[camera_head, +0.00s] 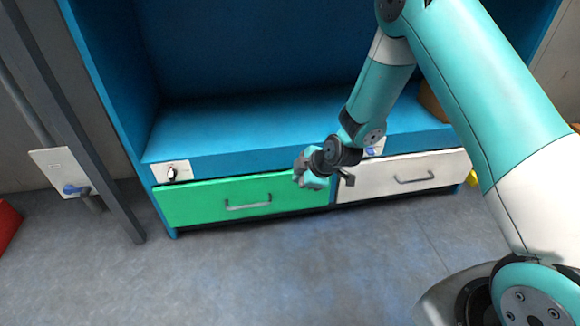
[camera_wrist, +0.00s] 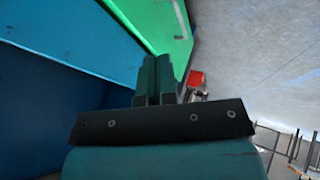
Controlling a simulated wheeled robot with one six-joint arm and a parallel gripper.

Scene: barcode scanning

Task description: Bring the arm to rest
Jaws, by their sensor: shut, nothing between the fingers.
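My arm reaches in from the right of the head view, teal and white, bent down toward the front of a blue cabinet (camera_head: 250,120). My gripper (camera_head: 300,170) hangs in front of the cabinet, near the inner end of the green drawer. In the wrist view the two dark fingers of my gripper (camera_wrist: 158,80) lie side by side, shut with nothing between them. Whether the gripper touches the cabinet cannot be told.
The green drawer (camera_head: 190,204) and the white drawer (camera_head: 360,186) look closed, each with a handle. A white plate with a black knob (camera_head: 172,173) sits above the green drawer. A wall box (camera_head: 60,170) is at left. The grey floor (camera_head: 260,275) in front is clear.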

